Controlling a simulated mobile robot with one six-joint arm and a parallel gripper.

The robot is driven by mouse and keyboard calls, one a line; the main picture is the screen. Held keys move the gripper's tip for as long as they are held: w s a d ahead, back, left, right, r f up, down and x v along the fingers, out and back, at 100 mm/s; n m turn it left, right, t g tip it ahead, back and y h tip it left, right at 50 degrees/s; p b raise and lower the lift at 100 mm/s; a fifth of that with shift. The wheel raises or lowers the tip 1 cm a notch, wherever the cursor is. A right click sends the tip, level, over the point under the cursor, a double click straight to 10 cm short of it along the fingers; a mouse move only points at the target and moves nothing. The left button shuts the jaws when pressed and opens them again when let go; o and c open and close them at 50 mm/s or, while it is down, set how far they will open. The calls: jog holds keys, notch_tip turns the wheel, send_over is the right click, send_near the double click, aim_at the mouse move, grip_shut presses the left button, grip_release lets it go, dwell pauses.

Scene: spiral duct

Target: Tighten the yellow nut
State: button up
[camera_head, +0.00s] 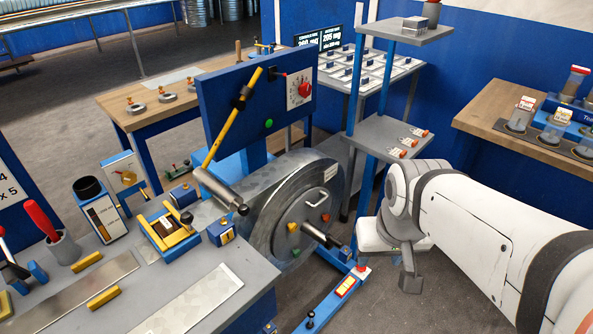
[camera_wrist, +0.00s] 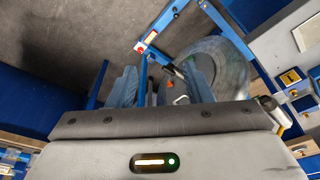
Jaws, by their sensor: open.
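A green nut (camera_head: 292,228) and a red one (camera_head: 326,217) sit on the same plate. My gripper (camera_head: 408,280) is right of the drum, apart from the nut, seen from the side. In the wrist view my gripper (camera_wrist: 160,88) is open, with two blue-grey fingers apart. The drum (camera_wrist: 232,62) shows beyond the right finger.
A dark-tipped shaft (camera_head: 325,236) sticks out from the hub towards my gripper. A blue floor frame (camera_head: 330,300) with a red-and-yellow block lies below. A blue post (camera_head: 367,178) with grey shelves stands behind.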

jog(key=shift+o, duration=0.7)
jog(key=w+d+f+n+t+h+b, duration=0.1)
jog(key=w+d+f+n+t+b, duration=0.1)
jog(key=w+f+b, duration=0.5)
jog(key=w+f+t, duration=0.1)
jog(key=w+f, duration=0.1)
jog(key=w, duration=0.4)
jog(key=n+t+y+b, duration=0.5)
jog(key=n+y+b, duration=0.45)
jog(key=b, duration=0.55)
send_near(294, 228)
jog(key=w+f, duration=0.1)
jog(key=w, duration=0.1)
jog(key=x, duration=0.2)
jog(key=b+x, duration=0.1)
jog(key=x, duration=0.4)
jog(key=shift+s+a, duration=0.1)
jog(key=shift+a, duration=0.45)
jog(key=shift+c, duration=0.5)
